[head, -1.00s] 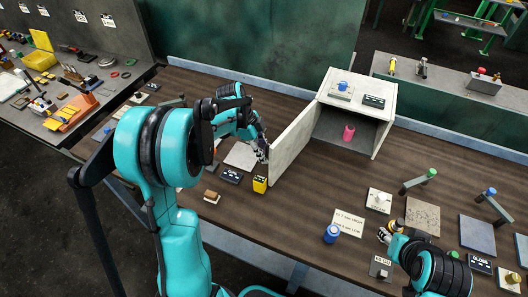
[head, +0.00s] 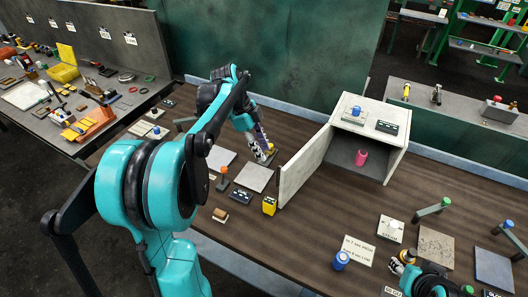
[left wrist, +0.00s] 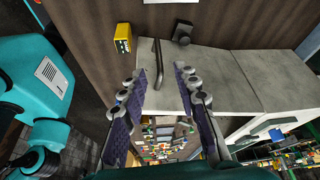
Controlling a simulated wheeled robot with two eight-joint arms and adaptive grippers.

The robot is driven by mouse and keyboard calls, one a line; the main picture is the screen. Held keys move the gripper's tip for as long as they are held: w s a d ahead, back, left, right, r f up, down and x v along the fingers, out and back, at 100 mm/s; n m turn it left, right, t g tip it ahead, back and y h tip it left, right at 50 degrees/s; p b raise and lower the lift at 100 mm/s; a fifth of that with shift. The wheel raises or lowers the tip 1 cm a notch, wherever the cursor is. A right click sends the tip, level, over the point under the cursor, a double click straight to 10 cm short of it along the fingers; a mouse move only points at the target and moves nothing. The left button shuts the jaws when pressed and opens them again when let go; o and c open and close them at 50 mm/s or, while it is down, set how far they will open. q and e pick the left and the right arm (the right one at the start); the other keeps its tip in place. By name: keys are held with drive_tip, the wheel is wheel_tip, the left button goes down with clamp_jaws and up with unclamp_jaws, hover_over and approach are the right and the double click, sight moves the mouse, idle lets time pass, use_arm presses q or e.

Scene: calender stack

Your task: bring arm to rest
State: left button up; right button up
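My left arm reaches over the bench, and its gripper (head: 265,153) hangs left of the open door (head: 304,162) of a pale box. In the left wrist view, the two fingers of the left gripper (left wrist: 160,76) are apart with nothing held between them. The door's dark bar handle (left wrist: 157,62) shows beyond the fingertips. My right gripper (head: 400,262) is low at the right of the head view, near the front of the bench. Its fingers are too small to tell whether they are open.
The pale box (head: 390,146) holds a pink cup (head: 361,158). A yellow block (head: 269,205) stands near the door's free edge, and it also shows in the left wrist view (left wrist: 123,38). A blue jar (head: 341,260) stands at the front.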

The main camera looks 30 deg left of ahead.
idle(0.3)
wheel_tip(320, 180, down, 3)
drive_tip(key=b, duration=0.3)
drive_tip(key=shift+f, duration=0.15)
drive_tip(key=shift+c, duration=0.7)
use_arm(q)
drive_tip(key=s+d+f+n+t+y, duration=0.2)
drive_tip(key=s+d+n, duration=0.3)
drive_tip(key=s+n, duration=0.3)
drive_tip(key=s+d+f+n+t+y, duration=0.2)
drive_tip(key=s+d+f+n+t, duration=0.2)
drive_tip(key=s, duration=0.5)
drive_tip(key=d+n, duration=0.2)
drive_tip(key=n, duration=0.1)
drive_tip(key=shift+d+n, duration=0.2)
drive_tip(key=shift+n, duration=0.2)
